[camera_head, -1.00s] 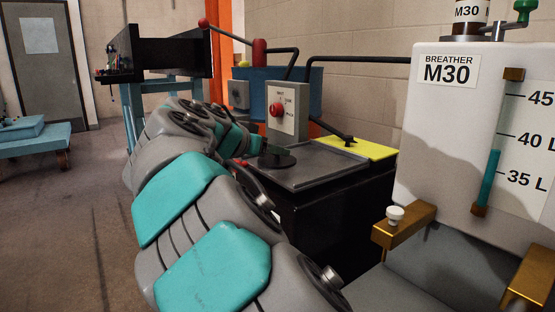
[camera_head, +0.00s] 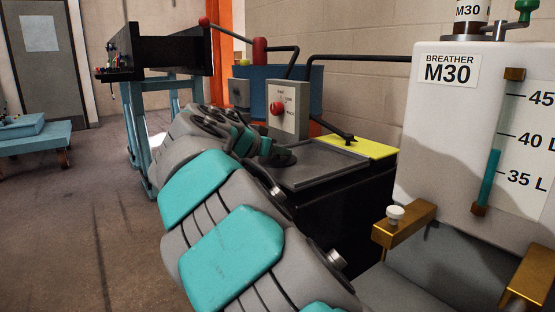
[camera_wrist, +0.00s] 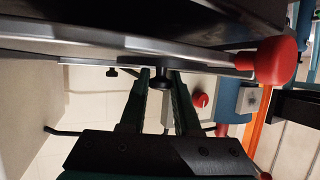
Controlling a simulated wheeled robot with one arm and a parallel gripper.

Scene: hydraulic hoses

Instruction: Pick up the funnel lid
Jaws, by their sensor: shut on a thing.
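The funnel lid (camera_head: 281,158), a dark flat disc with a raised knob, is at the near left edge of the grey tray on the black cabinet in the head view. My gripper (camera_head: 265,147) reaches it from the left, its fingertips at the lid's knob. In the wrist view, the two dark green fingers of my gripper (camera_wrist: 163,85) stand on either side of a dark knob (camera_wrist: 161,78) of the lid and are shut on it. Whether the disc touches the tray is hard to tell. My arm hides part of the cabinet.
The grey tray (camera_head: 320,165) tops the black cabinet (camera_head: 335,215). A grey box with a red knob (camera_head: 277,109) stands behind. The M30 breather tank (camera_head: 440,120) is close on the right. A red ball handle (camera_wrist: 276,60) is near my gripper in the wrist view. Floor at left is open.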

